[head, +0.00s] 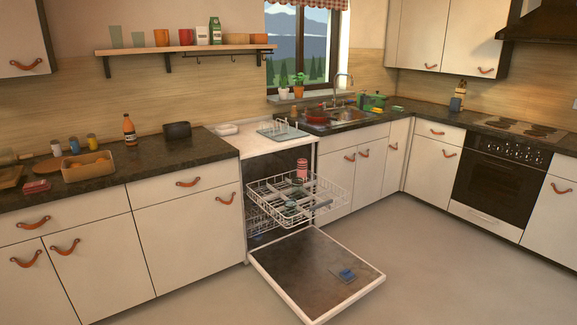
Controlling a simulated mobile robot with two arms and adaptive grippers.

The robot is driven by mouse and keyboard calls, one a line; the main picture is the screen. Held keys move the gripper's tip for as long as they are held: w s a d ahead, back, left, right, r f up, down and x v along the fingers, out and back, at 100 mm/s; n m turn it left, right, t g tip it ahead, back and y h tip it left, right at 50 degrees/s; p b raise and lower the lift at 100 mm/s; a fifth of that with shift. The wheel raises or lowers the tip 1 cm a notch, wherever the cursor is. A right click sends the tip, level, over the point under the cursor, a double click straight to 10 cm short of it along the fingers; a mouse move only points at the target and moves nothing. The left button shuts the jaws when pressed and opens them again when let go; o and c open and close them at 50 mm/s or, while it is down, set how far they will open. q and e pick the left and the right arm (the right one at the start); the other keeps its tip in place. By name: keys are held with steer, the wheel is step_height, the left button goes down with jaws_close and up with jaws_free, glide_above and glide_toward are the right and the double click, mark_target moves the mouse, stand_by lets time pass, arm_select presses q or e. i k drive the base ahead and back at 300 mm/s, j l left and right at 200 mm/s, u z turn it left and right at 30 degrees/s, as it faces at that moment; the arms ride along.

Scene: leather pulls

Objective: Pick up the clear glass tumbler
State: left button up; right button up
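I cannot single out a clear glass tumbler with certainty. Two pale greenish, see-through shapes like glasses (115,37) stand at the left end of the wall shelf. The dishwasher's upper rack (335,192) is pulled out and holds a red-and-white striped cup (302,168) and small dark green items (291,204), too small to make out. Neither of my grippers is in view.
The dishwasher door (300,272) lies open low over the floor, with a small blue item (346,274) on it. A wall shelf (190,49) hangs above the left counter (130,170), which holds a bread basket (88,168) and bottle (129,131). The floor at right is clear.

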mark_target(290, 204)
steer(key=i+z, duration=0.1)
steer(key=i, duration=0.5)
steer(key=i+j+z, duration=0.1)
steer(key=i, duration=0.45)
steer(key=i+j+z, duration=0.1)
steer(key=i, duration=0.5)
steer(key=i+j+z, duration=0.1)
steer(key=i+j, duration=0.15)
steer(key=i, duration=0.3)
steer(key=i+z, duration=0.15)
